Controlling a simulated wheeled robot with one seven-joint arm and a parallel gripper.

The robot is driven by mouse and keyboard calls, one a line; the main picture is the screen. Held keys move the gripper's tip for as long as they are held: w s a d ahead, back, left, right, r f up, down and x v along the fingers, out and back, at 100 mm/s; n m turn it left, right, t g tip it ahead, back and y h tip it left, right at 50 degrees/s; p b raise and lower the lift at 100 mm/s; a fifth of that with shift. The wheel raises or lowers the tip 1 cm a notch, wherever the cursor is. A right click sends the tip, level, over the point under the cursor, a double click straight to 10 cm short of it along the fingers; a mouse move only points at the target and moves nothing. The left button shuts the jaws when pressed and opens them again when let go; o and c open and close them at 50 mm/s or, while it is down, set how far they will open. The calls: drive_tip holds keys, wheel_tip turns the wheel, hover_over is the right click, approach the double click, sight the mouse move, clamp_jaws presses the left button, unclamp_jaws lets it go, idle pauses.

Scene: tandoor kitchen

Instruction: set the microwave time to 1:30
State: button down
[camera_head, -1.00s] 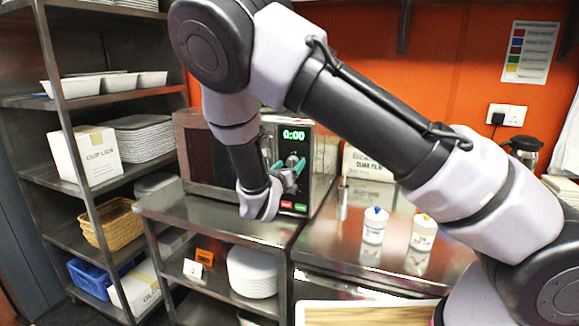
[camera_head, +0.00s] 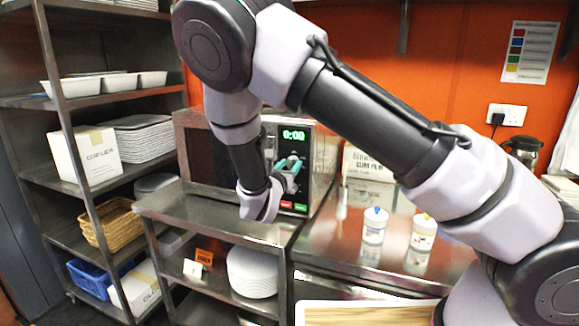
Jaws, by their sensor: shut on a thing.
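The microwave (camera_head: 200,158) stands on a steel table, its dark door at the left and its black control panel at the right. The green display (camera_head: 294,134) reads 0:00. My gripper (camera_head: 290,163) is at the panel, with its teal fingers shut on the dial (camera_head: 292,159), which is mostly hidden behind them. Below the fingers a red button (camera_head: 286,205) and a green button (camera_head: 300,207) show. My arm crosses in front of the door's right part.
Two white bottles (camera_head: 374,226) (camera_head: 423,232) stand on the steel counter right of the microwave. A shelving rack (camera_head: 82,187) stands close at the left. White plates (camera_head: 252,272) are stacked under the table.

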drive_tip(key=m, duration=0.4)
drive_tip(key=shift+m, duration=0.4)
drive_tip(key=m, duration=0.3)
drive_tip(key=shift+f+m+h, duration=0.1)
drive_tip(key=shift+m+h, duration=0.3)
drive_tip(key=m, duration=0.3)
drive_tip(key=shift+m, duration=0.3)
drive_tip(key=shift+f+m+h, duration=0.1)
drive_tip(key=shift+m+h, duration=0.2)
drive_tip(key=shift+m, duration=1.6)
drive_tip(key=shift+c, duration=1.8)
unclamp_jaws()
drive_tip(key=v, duration=1.1)
